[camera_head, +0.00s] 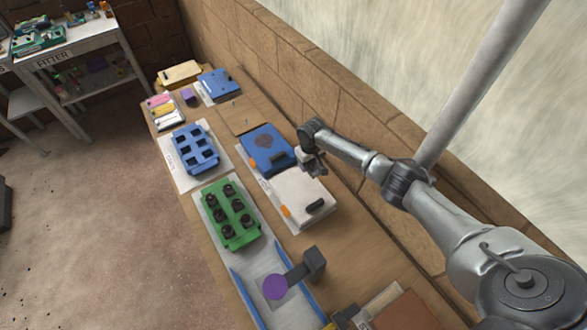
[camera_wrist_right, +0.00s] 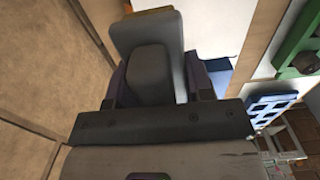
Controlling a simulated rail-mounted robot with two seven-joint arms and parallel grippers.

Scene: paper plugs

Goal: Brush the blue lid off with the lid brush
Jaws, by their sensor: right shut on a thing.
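The blue lid (camera_head: 264,140) lies on the bench with a dark, dirty-looking patch on its top. My right gripper (camera_head: 314,168) is just right of the blue lid, over the far edge of the white box. In the right wrist view it is shut on a grey block-like piece with a tan edge, which looks like the lid brush (camera_wrist_right: 145,38). The brush's bristles are mostly hidden, and I cannot tell whether they touch anything. My left gripper is not in view.
A white box (camera_head: 293,186) with a dark handle stands beside the lid. A blue tray (camera_head: 203,141) and a green tray (camera_head: 227,236) with dark pieces lie to the left. A purple disc (camera_head: 275,287) is nearer. A brick wall (camera_head: 290,65) runs behind the bench.

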